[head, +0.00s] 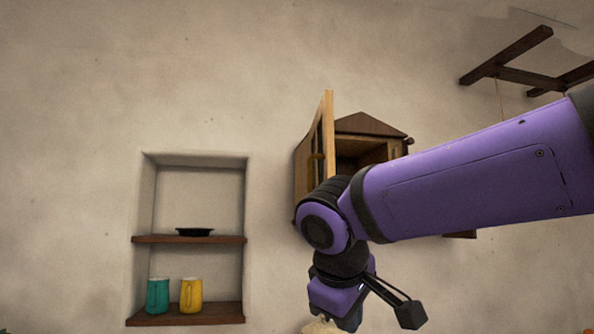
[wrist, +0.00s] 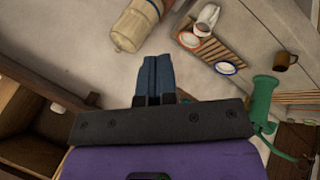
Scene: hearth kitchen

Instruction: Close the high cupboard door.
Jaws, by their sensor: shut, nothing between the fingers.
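The high cupboard (head: 370,128) is a small brown wooden cabinet with a peaked top, fixed to the wall in the head view. Its door (head: 328,130) stands open at the left side, swung out from the wall, and part of the inside shows. My arm hides the cupboard's lower part. My gripper (wrist: 157,62) is shut and empty in the wrist view, its dark blue fingers side by side. In the head view its hand hangs below the cupboard, apart from the visible part of the door. Brown woodwork (wrist: 30,130) at the wrist view's left looks like the open cupboard.
A wall niche (head: 195,190) to the left holds a dark dish (head: 195,232), a teal mug (head: 158,296) and a yellow mug (head: 191,295). A dark wooden frame (head: 515,70) hangs at upper right. A pale jar (wrist: 135,25) and a green object (wrist: 262,100) show below.

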